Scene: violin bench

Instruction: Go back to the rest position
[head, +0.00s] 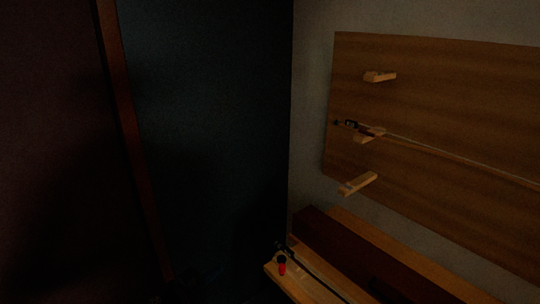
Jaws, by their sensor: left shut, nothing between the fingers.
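My left gripper (208,277) shows only as a very dim dark shape at the bottom of the head view, left of the bench. It is shut and empty, and stands apart from the bench and the wall rack. Its outline is mostly lost in shadow. My right gripper does not show.
A wooden board (450,90) on the wall carries several pegs, and a bow (430,151) rests on the middle one. Below, a wooden bench (312,287) holds a dark stick-like thing (308,272) and a small red thing with a black top (282,267). The dark left side looks empty.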

